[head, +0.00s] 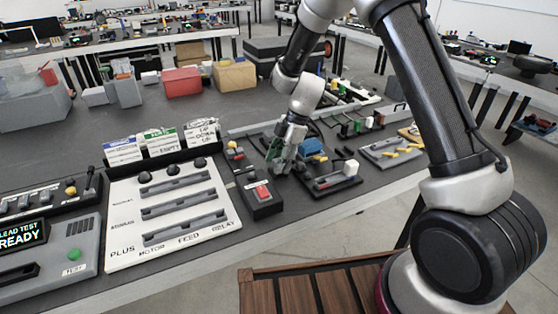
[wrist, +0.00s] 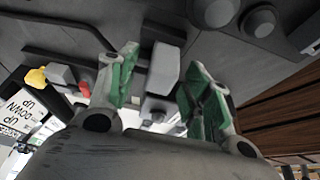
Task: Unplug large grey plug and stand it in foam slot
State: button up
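My gripper (head: 284,160) is low over the dark bench, beside a blue part. In the wrist view its two green-padded fingers (wrist: 162,88) are spread apart. A light grey block-shaped plug (wrist: 162,68) shows between the fingers, with a gap on the left finger's side; contact on the right cannot be told. A smaller grey piece (wrist: 158,106) lies just below it in the picture. In the head view my gripper hides the plug. I cannot clearly identify the foam slot.
A black box with a red switch (head: 262,193) stands left of my gripper. A black tray with a white and a red part (head: 338,182) is to the right, a grey tray with yellow pieces (head: 388,150) beyond it. A white slotted panel (head: 122,218) lies at front left.

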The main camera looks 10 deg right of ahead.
jog(key=v, duration=1.2)
jog(key=shift+a, duration=0.1)
jog(key=s+d+r+m+t+h, duration=0.1)
jog(key=s+d+r+m, duration=0.4)
jog(key=s, duration=0.5)
jog(key=s+d+r+m+t+h, duration=0.2)
jog(key=s+d+r+m, duration=0.4)
jog(key=s+d+m, duration=0.3)
jog(key=s+d+r+m+t+h, duration=0.1)
jog(key=s+d+r+m+t, duration=0.1)
jog(key=s+d+r+m, duration=0.4)
jog(key=s+d+m, duration=0.1)
jog(key=s+d, duration=0.1)
jog(key=s, duration=0.2)
jog(key=shift+s+d+m+t, duration=0.25)
jog(key=shift+s+m+t, duration=0.05)
jog(key=shift+t, duration=0.1)
